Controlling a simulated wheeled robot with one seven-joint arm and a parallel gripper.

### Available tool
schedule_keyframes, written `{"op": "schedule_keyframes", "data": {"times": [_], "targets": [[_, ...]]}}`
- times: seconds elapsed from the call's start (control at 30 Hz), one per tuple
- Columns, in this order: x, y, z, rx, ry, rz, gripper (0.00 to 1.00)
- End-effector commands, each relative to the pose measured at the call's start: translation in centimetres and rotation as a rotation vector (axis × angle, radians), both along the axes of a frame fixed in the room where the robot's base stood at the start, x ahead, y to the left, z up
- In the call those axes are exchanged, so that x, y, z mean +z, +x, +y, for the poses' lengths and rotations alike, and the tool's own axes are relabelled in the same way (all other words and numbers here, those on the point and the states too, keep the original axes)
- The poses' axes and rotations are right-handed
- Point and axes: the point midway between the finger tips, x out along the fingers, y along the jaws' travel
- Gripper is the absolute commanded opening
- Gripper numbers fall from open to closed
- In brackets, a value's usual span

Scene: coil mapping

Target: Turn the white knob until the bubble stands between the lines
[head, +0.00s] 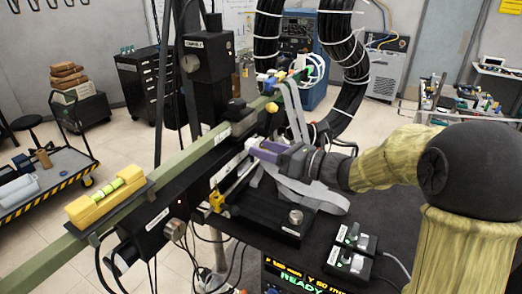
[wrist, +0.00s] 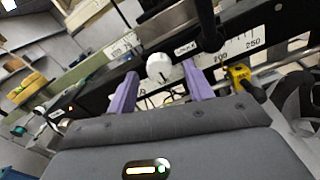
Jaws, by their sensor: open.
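The white knob (wrist: 160,67) shows in the wrist view, on the dark rail assembly between my fingertips. My gripper (wrist: 159,70) is open, its two purple fingers on either side of the knob with a visible gap to each. In the head view my gripper (head: 262,150) reaches in from the right, and I cannot make out the knob there. The yellow spirit level (head: 105,201) lies on the long green beam at the left. The level also shows in the wrist view (wrist: 26,86).
A silver knob (head: 295,216) stands on a black block below my gripper. Another silver knob (head: 174,230) sits under the beam. Grey straps (head: 298,190) hang near my wrist. Two small switch boxes (head: 352,248) lie at the front. A black post (head: 208,60) rises behind.

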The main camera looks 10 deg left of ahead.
Motion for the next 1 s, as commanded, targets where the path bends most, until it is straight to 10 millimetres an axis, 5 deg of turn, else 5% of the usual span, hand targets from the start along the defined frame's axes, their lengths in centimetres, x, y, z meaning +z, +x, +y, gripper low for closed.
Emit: {"op": "schedule_keyframes", "data": {"times": [0.7,1.0], "targets": [[-0.4,-4.5,-13.2,-0.005,-0.002,0.0,0.52],[-0.1,-5.1,-14.6,0.001,-0.001,0.002,0.52]]}}
